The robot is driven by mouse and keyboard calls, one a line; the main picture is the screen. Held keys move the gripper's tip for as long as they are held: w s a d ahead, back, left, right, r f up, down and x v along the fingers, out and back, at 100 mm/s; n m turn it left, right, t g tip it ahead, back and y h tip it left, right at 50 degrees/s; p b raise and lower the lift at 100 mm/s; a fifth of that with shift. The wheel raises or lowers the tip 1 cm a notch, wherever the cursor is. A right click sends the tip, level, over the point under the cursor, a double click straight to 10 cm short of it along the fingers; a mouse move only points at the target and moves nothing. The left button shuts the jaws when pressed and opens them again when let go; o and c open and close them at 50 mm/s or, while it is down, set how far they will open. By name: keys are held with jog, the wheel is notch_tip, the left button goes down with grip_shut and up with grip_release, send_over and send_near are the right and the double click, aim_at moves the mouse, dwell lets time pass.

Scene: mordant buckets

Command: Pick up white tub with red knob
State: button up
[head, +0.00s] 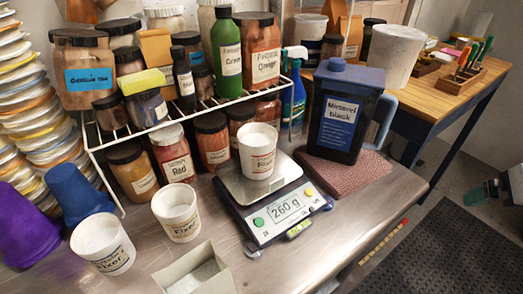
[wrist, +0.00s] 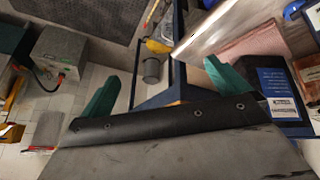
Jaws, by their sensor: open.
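One tub (head: 258,152) stands on the scale (head: 275,205), which reads 260 g. A second tub (head: 177,215) and a third tub (head: 102,246) stand at the front left; the third's label reads "Fixer". I cannot make out a red knob on any of them. In the wrist view, my gripper (wrist: 163,88) is open, its two green fingers wide apart with nothing between them. It is well away from the tubs, which I cannot make out in that view.
A black jug (head: 343,115) stands on a reddish mat (head: 350,183) right of the scale. A wire rack with several jars stands behind. Blue and purple cups (head: 25,230) are at left, an open box (head: 195,275) in front. A wooden table (head: 435,85) holds a large white bucket (head: 391,55).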

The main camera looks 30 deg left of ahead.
aim_at(272, 145)
jog(key=w+a+n+t+y, duration=0.25)
jog(key=w+a, duration=0.35)
jog(key=a, duration=0.4)
jog(key=a+f+n+y, duration=0.2)
jog(key=a+n+y, duration=0.45)
jog(key=a, duration=1.05)
jog(key=s+a+n+g+y, duration=0.1)
jog(key=s+a, duration=0.1)
jog(key=a, duration=0.2)
jog(key=s+a+n+g+y, duration=0.1)
jog(key=s+a+g+y, duration=0.1)
jog(key=s+a, duration=0.1)
jog(key=s+a+f+g+y, duration=0.1)
jog(key=s+a+y, duration=0.1)
jog(key=a, duration=0.3)
jog(key=shift+s+n+g, duration=0.35)
jog(key=shift+s+n, duration=0.05)
jog(key=shift+s, duration=0.2)
jog(key=x, duration=0.7)
jog(key=shift+a+r, duration=0.2)
jog(key=shift+r, duration=0.1)
jog(key=c, duration=1.3)
jog(key=shift+o, duration=0.2)
